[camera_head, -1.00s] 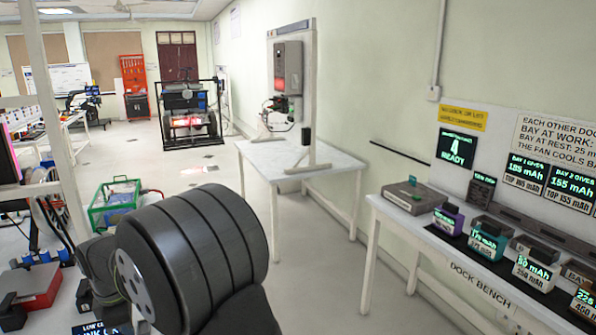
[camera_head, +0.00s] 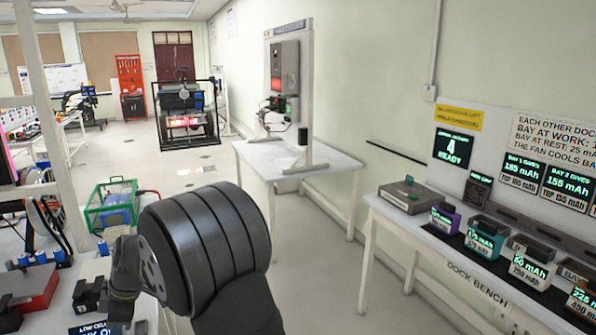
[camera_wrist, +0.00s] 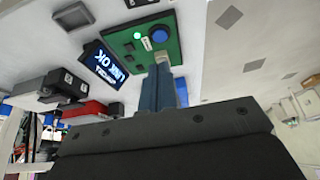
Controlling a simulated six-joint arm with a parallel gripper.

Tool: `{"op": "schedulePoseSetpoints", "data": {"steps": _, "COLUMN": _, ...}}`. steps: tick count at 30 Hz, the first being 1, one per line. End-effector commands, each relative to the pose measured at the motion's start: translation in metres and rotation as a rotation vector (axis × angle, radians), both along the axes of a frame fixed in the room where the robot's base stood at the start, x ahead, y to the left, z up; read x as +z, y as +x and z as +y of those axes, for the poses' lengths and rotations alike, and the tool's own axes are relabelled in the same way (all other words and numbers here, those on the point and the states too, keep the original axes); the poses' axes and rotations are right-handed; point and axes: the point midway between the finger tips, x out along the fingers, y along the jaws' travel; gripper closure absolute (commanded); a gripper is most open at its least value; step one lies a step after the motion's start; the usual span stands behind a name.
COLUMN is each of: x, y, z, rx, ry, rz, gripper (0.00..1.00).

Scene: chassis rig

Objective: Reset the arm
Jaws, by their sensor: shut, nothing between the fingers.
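My gripper (camera_wrist: 168,85) shows in the wrist view with its blue-grey fingers shut together. The fingers point at a green board (camera_wrist: 140,45) on a white surface. A small pale metallic piece (camera_wrist: 162,58) shows just past the fingertips; I cannot tell whether they touch it. The board carries a blue round button (camera_wrist: 159,34) and a lit green light. A screen reading LINK OK (camera_wrist: 108,64) stands beside it. In the head view my arm fills the lower middle, and the fingers are not visible there.
The dock bench (camera_head: 395,212) with several battery docks stands at the right. A white table (camera_head: 300,160) with an upright panel is behind my arm. A green crate (camera_head: 115,205) and a red box (camera_head: 32,287) are at the left. The floor between is clear.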

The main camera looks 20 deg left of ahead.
Motion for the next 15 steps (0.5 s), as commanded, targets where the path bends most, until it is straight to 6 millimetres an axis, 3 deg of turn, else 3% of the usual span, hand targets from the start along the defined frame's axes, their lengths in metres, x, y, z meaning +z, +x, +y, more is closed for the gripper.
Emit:
{"op": "schedulePoseSetpoints", "data": {"steps": 5, "x": -0.032, "y": -0.01, "z": 0.009, "rx": -0.001, "ry": -0.002, "rz": 0.0, "gripper": 1.0}}
{"op": "schedulePoseSetpoints", "data": {"steps": 6, "x": -0.017, "y": -0.005, "z": 0.006, "rx": -0.003, "ry": 0.005, "rz": -0.002, "gripper": 1.0}}
{"op": "schedulePoseSetpoints", "data": {"steps": 15, "x": 0.035, "y": 0.011, "z": -0.01, "rx": -0.002, "ry": 0.003, "rz": -0.002, "gripper": 1.0}}
